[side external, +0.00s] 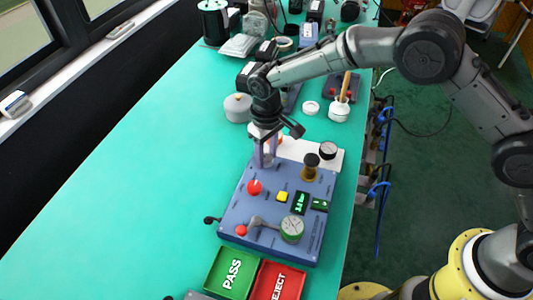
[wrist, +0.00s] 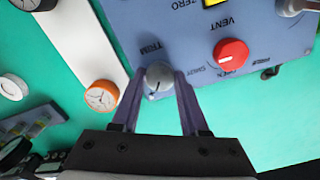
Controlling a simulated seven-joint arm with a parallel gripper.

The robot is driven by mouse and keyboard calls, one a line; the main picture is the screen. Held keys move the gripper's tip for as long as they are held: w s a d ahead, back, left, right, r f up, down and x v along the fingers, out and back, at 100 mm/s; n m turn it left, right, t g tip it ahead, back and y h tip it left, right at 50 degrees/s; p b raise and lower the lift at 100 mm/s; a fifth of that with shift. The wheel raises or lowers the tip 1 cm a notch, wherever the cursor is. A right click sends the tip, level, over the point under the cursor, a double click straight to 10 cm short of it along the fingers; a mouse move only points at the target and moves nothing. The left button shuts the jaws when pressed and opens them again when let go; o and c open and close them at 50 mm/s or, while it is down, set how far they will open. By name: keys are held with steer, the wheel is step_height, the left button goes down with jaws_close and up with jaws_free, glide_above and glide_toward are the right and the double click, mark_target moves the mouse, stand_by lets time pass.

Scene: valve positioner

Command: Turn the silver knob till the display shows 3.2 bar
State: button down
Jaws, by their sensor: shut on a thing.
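The silver knob (wrist: 159,76) sits on the blue panel by the TRIM label, with a dark pointer line on its face. My gripper (wrist: 160,88) is shut on it, one purple finger on each side. In the side external view my gripper (side external: 265,160) reaches down at the panel's upper left corner and hides the knob. The blue panel (side external: 240,213) lies on the green bench. Its display (side external: 300,203) is lit with green digits, too small to read surely.
A red VENT knob (wrist: 230,54) is close to the right of the silver knob. An orange-rimmed dial (wrist: 101,96) on a white strip is at the left. In the side external view, a yellow button (side external: 282,197), a brass-coloured knob (side external: 310,168) and a round gauge (side external: 292,229) stand on the panel.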

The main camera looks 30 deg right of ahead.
mark_target(267, 158)
steer(key=shift+c, duration=2.1)
jaws_free()
steer(key=shift+r, duration=0.1)
step_height(267, 158, up, 14)
